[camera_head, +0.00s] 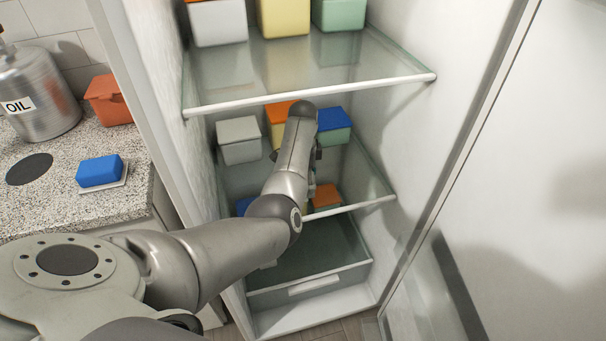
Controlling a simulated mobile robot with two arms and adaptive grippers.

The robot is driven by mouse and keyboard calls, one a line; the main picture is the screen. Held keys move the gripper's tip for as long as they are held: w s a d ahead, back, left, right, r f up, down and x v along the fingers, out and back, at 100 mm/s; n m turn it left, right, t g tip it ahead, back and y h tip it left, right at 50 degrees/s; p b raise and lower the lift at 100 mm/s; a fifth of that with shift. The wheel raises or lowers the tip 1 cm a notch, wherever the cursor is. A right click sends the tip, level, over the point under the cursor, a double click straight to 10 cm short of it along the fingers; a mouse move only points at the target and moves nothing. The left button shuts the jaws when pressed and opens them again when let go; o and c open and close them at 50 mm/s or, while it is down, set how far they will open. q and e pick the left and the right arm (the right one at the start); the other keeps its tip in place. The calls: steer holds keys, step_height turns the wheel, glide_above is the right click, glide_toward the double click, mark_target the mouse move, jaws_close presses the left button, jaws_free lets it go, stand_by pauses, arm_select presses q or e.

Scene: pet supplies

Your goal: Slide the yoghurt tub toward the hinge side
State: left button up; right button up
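My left arm reaches from the lower left into the open fridge. Its gripper (316,158) is mostly hidden behind the arm's own end, so its fingers and anything between them cannot be made out. On the middle shelf (236,178) stand a pale grey tub (240,141), a yellow tub with an orange lid (275,121) partly behind the arm, and a green tub with a blue lid (335,126) just right of the arm's end. I cannot tell which is the yoghurt tub. My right gripper is not in view.
The fridge door (530,180) stands open at the right. An upper glass shelf (320,75) with several tubs is above the arm. Below are an orange-lidded tub (327,195) and a drawer (313,285). A counter (130,195) lies left.

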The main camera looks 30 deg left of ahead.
arm_select(q)
steer(key=shift+c, duration=0.4)
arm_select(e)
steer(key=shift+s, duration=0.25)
